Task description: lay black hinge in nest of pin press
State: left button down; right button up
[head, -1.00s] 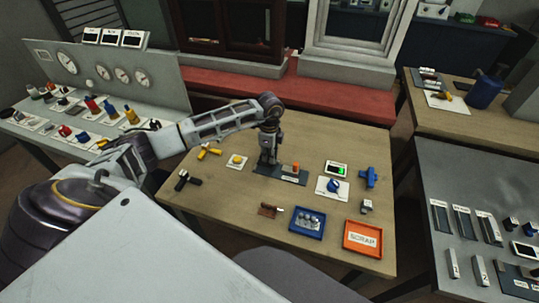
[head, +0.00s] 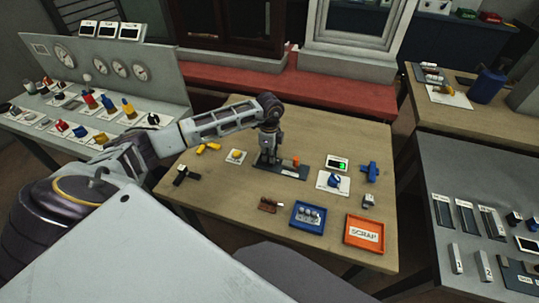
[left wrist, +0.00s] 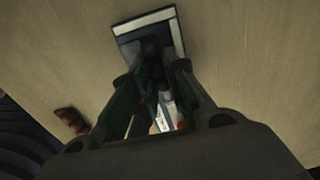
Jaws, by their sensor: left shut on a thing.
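My left gripper (head: 267,160) points down over the left end of the pin press (head: 291,172), a dark base plate with an orange part at its right end. In the left wrist view the fingers (left wrist: 152,60) are closed on a small dark thing, the black hinge (left wrist: 150,48), dim and mostly hidden between the fingertips. It is over the pale-edged end of the press (left wrist: 171,14). I cannot tell whether the hinge touches the nest, which the fingers hide. My right gripper is out of view.
A brown piece (head: 268,204), a blue tray (head: 294,222) with metal parts and an orange SCRAP tray (head: 350,240) lie at the near side. A yellow button (head: 237,156) is left of the press; a small display (head: 338,163) and blue parts (head: 370,172) are right.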

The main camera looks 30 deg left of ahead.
pick_arm(q)
jog(key=c, duration=1.3)
grip_release()
jog(key=shift+r, duration=6)
jog(key=shift+f, duration=0.1)
